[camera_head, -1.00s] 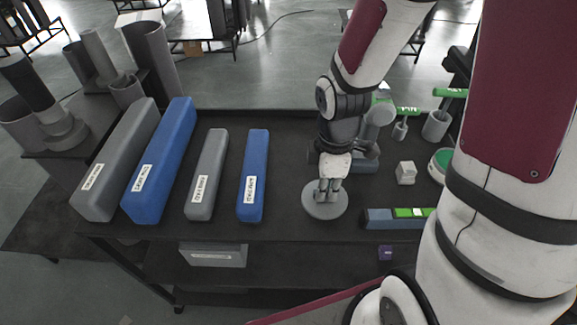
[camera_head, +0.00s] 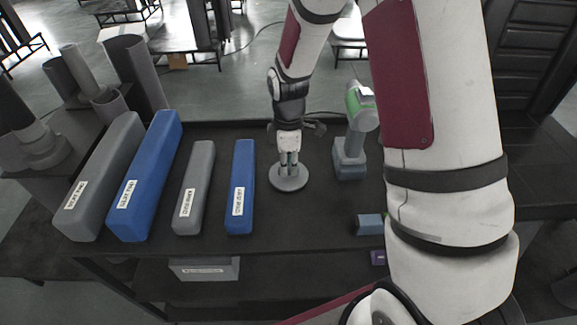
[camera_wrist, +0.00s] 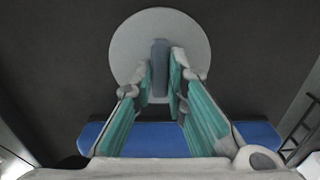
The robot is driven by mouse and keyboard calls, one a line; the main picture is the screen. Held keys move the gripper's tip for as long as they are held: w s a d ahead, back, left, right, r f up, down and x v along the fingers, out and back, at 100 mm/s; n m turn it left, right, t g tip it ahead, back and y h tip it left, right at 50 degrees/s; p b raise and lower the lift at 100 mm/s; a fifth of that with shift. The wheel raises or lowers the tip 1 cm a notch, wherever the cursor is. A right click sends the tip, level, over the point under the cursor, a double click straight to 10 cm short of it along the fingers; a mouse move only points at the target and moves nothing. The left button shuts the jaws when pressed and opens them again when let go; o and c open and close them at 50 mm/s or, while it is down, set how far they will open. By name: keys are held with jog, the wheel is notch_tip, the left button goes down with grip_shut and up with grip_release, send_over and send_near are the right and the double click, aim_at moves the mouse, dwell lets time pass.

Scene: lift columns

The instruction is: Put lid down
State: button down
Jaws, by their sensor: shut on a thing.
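The lid is a round, light grey disc (camera_head: 289,181) with a raised blue-grey handle bar, seen from above in the wrist view (camera_wrist: 128,52). My gripper (camera_head: 289,163) is over the lid's middle. In the wrist view my gripper (camera_wrist: 163,75) has its two teal-padded fingers on either side of the handle, shut on it. The lid is over the black table top (camera_head: 330,225), right of the short blue block. I cannot tell whether its underside touches the table.
A long grey block (camera_head: 103,170), a long blue block (camera_head: 150,170), a shorter grey block (camera_head: 197,180) and a shorter blue block (camera_head: 241,180) lie to the left. A grey and green tool (camera_head: 350,160) stands to the right. Bare table lies in front of the lid.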

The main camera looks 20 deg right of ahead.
aim_at(289, 168)
jog(key=shift+f, duration=0.5)
jog(key=shift+f, duration=0.1)
jog(key=c, duration=1.6)
grip_release()
notch_tip(289, 168, up, 13)
jog(key=s+r+m+t, duration=0.2)
jog(key=s+r+m, duration=0.5)
jog(key=s+r, duration=0.45)
jog(key=s+r+m, duration=0.1)
jog(key=s+m, duration=0.1)
jog(key=s, duration=0.2)
jog(key=s+r+m+t, duration=0.1)
jog(key=s+m, duration=0.2)
jog(key=s, duration=0.2)
jog(key=s+r+m+t, duration=0.1)
jog(key=s+m, duration=0.1)
jog(key=s, duration=0.2)
jog(key=shift+s+d+r, duration=0.15)
jog(key=shift+s+r, duration=0.15)
jog(key=shift+s, duration=0.05)
